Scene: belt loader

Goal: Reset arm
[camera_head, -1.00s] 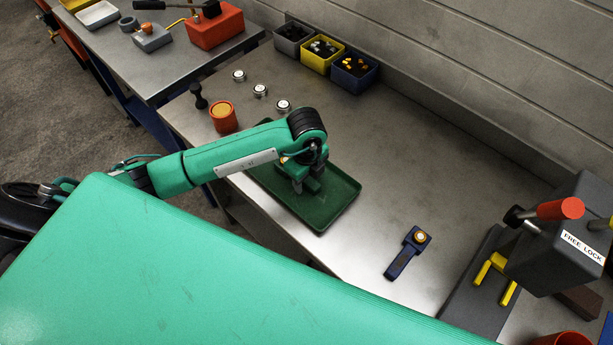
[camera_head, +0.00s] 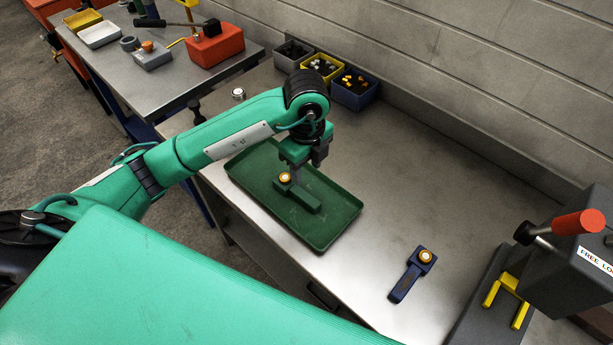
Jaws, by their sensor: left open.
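My left arm reaches in from the left, and its gripper (camera_head: 304,163) hangs fingers-down over the green tray (camera_head: 340,229). The gripper is open, with nothing seen between its fingers. A green handled piece (camera_head: 306,196) with a round gold-and-white cap (camera_head: 286,178) lies in the tray just below the fingers. I cannot tell whether a finger still touches it. My right gripper is not in view.
A blue handled piece (camera_head: 408,277) lies on the bench (camera_head: 410,170) right of the tray. The grey fixture with a red-tipped lever (camera_head: 578,222) stands at right. Small bins (camera_head: 354,92) line the back wall. Bare bench lies right of the tray.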

